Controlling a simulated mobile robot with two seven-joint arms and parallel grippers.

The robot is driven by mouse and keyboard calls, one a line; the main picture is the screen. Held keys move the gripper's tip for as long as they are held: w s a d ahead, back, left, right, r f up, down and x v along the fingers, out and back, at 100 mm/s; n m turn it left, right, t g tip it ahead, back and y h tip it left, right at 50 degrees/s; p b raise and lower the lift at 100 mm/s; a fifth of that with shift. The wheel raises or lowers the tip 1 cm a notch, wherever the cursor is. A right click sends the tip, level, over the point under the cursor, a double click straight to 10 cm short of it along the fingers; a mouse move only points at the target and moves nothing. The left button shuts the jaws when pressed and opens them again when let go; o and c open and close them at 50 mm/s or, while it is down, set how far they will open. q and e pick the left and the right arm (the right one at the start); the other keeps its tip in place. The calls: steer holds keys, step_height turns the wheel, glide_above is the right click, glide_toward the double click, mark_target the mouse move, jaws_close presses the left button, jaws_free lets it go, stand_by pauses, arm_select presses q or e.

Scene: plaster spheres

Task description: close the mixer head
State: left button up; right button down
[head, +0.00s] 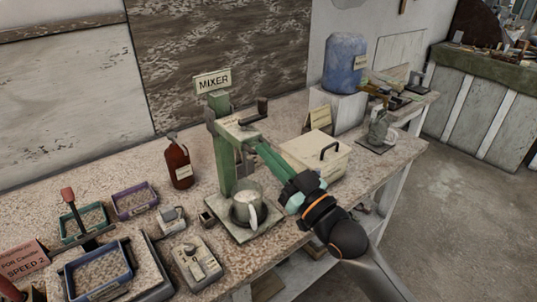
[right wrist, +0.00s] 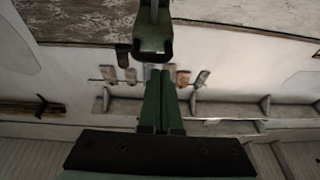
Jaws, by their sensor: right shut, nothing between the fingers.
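The green mixer (head: 226,170) stands on the bench, with a MIXER sign (head: 212,81) above it. Its head (head: 239,128) juts out from the top of the column and has a dark handle (head: 262,106). A metal jug (head: 246,207) stands on the mixer base below the head. My right gripper (head: 261,147) is shut and empty, with its fingertips close by the front of the head; I cannot tell whether they touch. In the right wrist view the shut fingers (right wrist: 162,82) point at a green part with a dark end (right wrist: 152,38), likely of the mixer. My left gripper is out of view.
A red-brown bottle (head: 179,165) stands left of the mixer. A cream box with a black handle (head: 316,155) stands right, close behind my right arm. Several trays (head: 98,271) and a control box (head: 197,262) fill the front left. A blue container (head: 344,63) stands at the back.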

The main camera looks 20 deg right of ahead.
step_height(320, 180, down, 13)
steer(key=b, duration=0.6)
steer(key=shift+b, duration=0.4)
